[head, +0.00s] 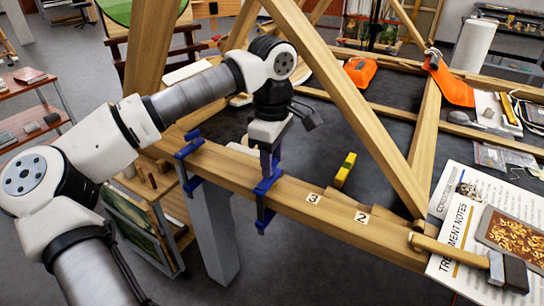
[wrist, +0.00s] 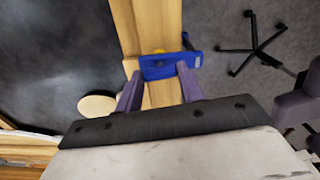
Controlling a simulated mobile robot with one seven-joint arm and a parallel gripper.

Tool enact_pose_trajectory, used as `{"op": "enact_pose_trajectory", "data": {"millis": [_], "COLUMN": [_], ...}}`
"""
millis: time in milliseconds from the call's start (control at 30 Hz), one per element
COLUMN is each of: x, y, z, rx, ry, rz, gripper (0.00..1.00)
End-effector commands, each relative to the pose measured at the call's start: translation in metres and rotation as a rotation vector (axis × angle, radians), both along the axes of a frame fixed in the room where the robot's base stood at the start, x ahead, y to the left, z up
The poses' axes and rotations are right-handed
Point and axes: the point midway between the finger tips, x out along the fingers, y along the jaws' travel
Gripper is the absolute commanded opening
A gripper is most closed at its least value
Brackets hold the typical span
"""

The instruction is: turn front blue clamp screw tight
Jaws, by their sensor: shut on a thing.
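The front blue clamp (head: 264,187) sits around the front wooden rail, with its lower end showing below the rail. My gripper (head: 268,160) points down onto the top of this clamp and is shut on it. In the wrist view my gripper (wrist: 159,80) has its two purple-grey fingers on either side of the wood, reaching to the blue clamp bar (wrist: 172,66). The clamp's screw is not clearly visible, so I cannot tell how tight it is.
A second blue clamp (head: 188,158) is on the same rail to the left. A yellow block (head: 345,170) lies on the dark panel behind. A diagonal beam (head: 345,105) rises close on the right. A hammer (head: 470,255) and papers (head: 455,225) lie at the right.

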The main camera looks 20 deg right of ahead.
Motion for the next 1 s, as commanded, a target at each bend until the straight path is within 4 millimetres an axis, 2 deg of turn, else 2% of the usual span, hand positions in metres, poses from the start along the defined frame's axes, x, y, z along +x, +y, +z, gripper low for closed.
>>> {"op": "enact_pose_trajectory", "data": {"millis": [467,500,667,1000], "x": [0.0003,0.0003,0.0002,0.0002], "y": [-0.0006,-0.0006,-0.0004,-0.0002], "z": [0.0008,0.0008,0.0006,0.0034], "rx": [-0.003,-0.003,-0.002,-0.001], "ry": [-0.001,-0.001,-0.001,-0.001], "rz": [-0.016,-0.016,-0.016,-0.015], "gripper": [0.15,0.39,0.60,0.60]}}
